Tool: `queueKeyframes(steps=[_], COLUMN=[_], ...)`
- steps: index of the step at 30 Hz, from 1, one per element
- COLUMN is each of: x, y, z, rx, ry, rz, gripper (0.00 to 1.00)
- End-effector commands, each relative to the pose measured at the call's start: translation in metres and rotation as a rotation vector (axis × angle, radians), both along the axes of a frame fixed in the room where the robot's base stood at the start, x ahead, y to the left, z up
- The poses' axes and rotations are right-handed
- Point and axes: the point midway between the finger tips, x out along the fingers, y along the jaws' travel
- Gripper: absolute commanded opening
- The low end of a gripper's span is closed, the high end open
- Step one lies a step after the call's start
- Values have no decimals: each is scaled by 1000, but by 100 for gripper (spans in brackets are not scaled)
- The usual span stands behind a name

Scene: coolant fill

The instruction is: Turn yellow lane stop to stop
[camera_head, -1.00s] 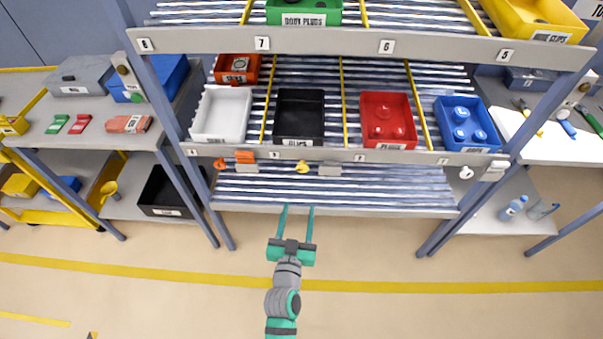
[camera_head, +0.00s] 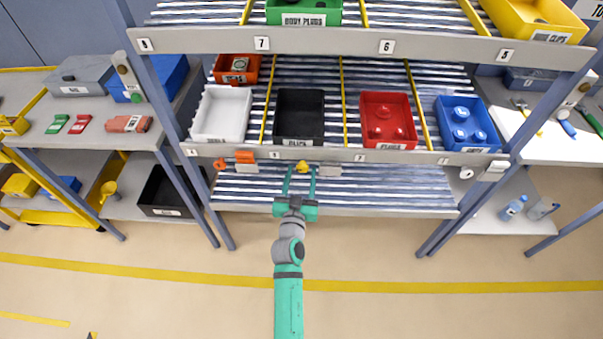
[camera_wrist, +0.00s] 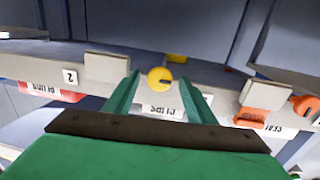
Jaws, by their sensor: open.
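The yellow lane stop (camera_head: 303,167) is a small knob on the front rail of the rack, below the black bin. In the wrist view the yellow lane stop (camera_wrist: 160,79) is a round disc with a dark notch, just above a white label. My gripper (camera_head: 299,172) is open, its two green fingers pointing at the rail. In the wrist view the fingers of my gripper (camera_wrist: 158,92) lie on either side of the yellow stop, with a gap around it. Whether they touch it cannot be told.
An orange stop (camera_head: 219,163) sits further left on the rail, and a white stop (camera_head: 466,173) at the right. Grey blocks flank the yellow stop on the rail. A black bin (camera_head: 299,116) and a red bin (camera_head: 388,121) stand above. The floor in front is clear.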

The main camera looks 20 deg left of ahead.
Motion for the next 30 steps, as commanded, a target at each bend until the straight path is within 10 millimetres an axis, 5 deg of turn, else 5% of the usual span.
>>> queueKeyframes(steps=[13,20,30], x=[11,11,14], y=[2,2,-8], z=[0,0,0], rx=[0,0,33], ry=[1,0,9], rz=[0,0,-13], gripper=[50,0,0])
